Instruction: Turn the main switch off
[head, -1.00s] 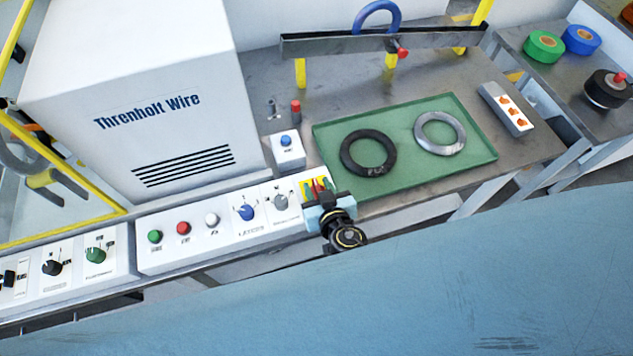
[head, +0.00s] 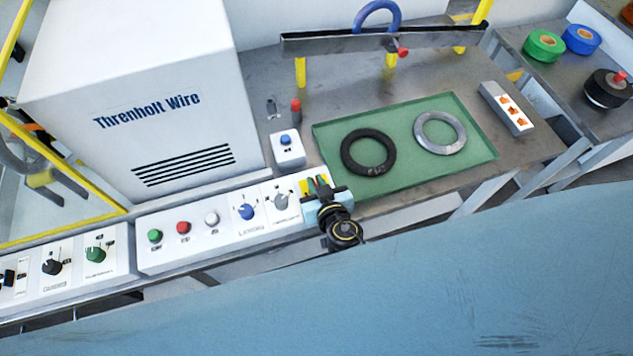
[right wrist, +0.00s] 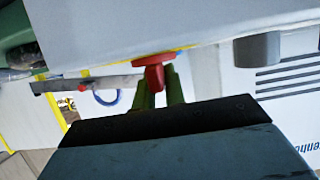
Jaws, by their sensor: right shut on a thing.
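The main switch is a red knob (right wrist: 153,66) on a yellow plate (head: 307,186) at the right end of the white control panel (head: 205,262). My right gripper (head: 318,186) is over this end of the panel, its green fingers pointing at the plate. In the right wrist view the fingers (right wrist: 160,92) are shut on the red knob, one on each side. The gripper covers most of the knob in the head view, and I cannot read its exact angle. My left gripper is not in view.
The panel also carries green (head: 155,236), red (head: 183,228) and white (head: 211,219) buttons and a blue knob (head: 246,211). A grey knob (head: 281,201) is close left of my right gripper. A green tray (head: 405,171) with two rings lies behind.

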